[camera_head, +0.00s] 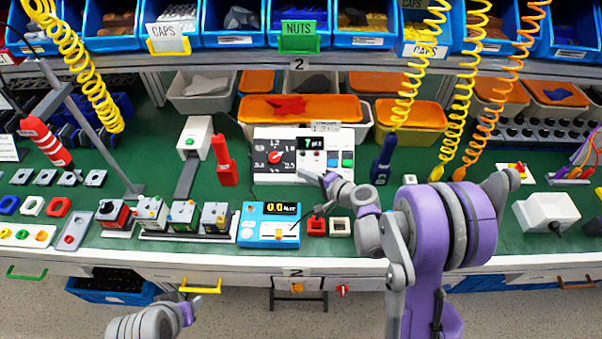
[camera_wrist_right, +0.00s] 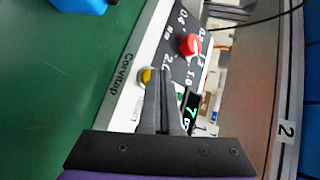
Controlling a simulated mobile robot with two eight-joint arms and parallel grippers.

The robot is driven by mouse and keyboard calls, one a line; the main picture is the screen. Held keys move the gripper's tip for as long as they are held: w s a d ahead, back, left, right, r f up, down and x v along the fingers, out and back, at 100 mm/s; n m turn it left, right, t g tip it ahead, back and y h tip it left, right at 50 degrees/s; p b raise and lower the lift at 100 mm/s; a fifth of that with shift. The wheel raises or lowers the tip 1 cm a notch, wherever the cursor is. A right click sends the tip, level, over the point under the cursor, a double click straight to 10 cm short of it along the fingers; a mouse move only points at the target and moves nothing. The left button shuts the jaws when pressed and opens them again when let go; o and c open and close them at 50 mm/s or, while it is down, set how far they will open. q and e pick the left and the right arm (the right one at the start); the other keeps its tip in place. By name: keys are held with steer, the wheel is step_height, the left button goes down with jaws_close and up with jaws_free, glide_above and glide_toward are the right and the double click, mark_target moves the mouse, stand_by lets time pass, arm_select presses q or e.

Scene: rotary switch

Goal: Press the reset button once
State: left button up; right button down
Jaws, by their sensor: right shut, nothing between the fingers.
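The white control box (camera_head: 262,172) stands at the back middle of the green bench. It has a red rotary dial (camera_head: 275,156) and a green-lit display (camera_head: 310,142) reading 7; both also show in the right wrist view, the dial (camera_wrist_right: 190,45) and the display (camera_wrist_right: 193,112). Several small coloured buttons sit on its right half; I cannot read which is reset. My right gripper (camera_head: 312,177) is at the box's front right. In the wrist view its shut fingers (camera_wrist_right: 163,78) are beside a yellow button (camera_wrist_right: 146,76); contact is unclear. My left gripper (camera_head: 190,304) is low at the left, away from the box.
A red upright tool (camera_head: 225,163) stands left of the box and a dark blue one (camera_head: 383,160) right of it. A blue meter (camera_head: 268,225) and small red and white square frames lie in front. Orange-lidded bins (camera_head: 300,108) stand behind. Coiled yellow hoses hang at the right.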

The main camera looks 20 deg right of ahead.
steer(key=shift+w+f, duration=0.15)
stand_by(0.5)
steer(key=shift+s+a+r, duration=0.15)
steer(key=shift+s+r, duration=0.4)
steer(key=shift+r, duration=0.05)
steer(key=s+r+p, duration=0.1)
steer(key=s+a+r, duration=0.1)
steer(key=s+r, duration=0.1)
steer(key=shift+s+r+p, duration=0.2)
steer(key=shift+r+p, duration=0.05)
steer(key=shift+p, duration=0.15)
stand_by(0.8)
